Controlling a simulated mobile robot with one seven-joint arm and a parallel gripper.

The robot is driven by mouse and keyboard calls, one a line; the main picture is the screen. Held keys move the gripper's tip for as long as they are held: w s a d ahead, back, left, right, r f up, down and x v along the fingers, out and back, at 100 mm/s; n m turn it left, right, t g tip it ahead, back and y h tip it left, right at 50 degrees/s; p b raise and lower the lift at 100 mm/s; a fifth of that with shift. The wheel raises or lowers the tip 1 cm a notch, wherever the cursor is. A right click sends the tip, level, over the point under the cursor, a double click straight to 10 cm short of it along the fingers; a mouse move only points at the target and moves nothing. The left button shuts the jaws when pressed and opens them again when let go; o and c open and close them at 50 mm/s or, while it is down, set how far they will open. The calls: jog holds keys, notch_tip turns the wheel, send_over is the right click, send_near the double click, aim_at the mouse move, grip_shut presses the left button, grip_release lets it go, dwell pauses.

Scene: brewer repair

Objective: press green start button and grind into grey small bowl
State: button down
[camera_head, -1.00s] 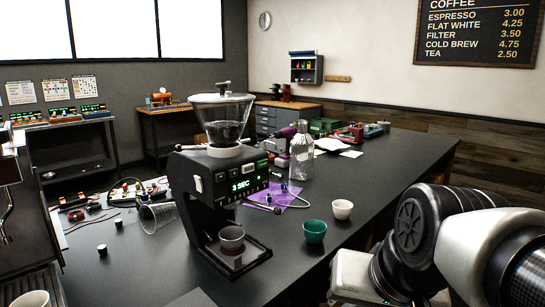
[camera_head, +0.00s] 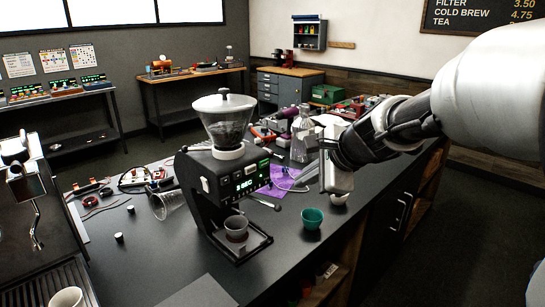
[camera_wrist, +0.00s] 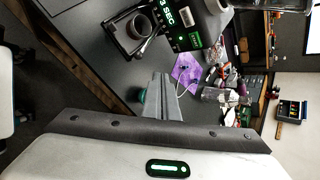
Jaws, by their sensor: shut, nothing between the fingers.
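The black coffee grinder (camera_head: 197,185) with a clear hopper (camera_head: 224,122) stands upright on the dark counter. Its front display reads "3 SEC", also in the wrist view (camera_wrist: 169,13). The green start button (camera_head: 264,165) is on its front panel and shows in the wrist view (camera_wrist: 195,41). My gripper (camera_wrist: 160,80) is shut and empty, in front and to the right of the panel, apart from the button.
A teal bowl (camera_head: 312,218) stands right of the grinder. A clear bottle (camera_head: 299,140) and a purple cloth (camera_head: 285,178) are behind. A tipped glass (camera_head: 166,205) lies left. The front counter is mostly clear.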

aim_at(264, 163)
jog(key=w+a+p, duration=0.3)
jog(key=w+a, duration=0.3)
jog(key=shift+a, duration=0.15)
dwell(0.5)
jog(key=shift+w, duration=0.1)
dwell(1.8)
jog(key=shift+w+a+p, duration=0.3)
jog(key=shift+p, duration=0.1)
jog(key=shift+w+a, duration=0.25)
dwell(0.6)
jog(key=shift+s+d, duration=0.1)
jog(key=shift+s, duration=0.05)
jog(key=shift+s+d, duration=0.4)
jog(key=shift+d, duration=0.05)
dwell(0.4)
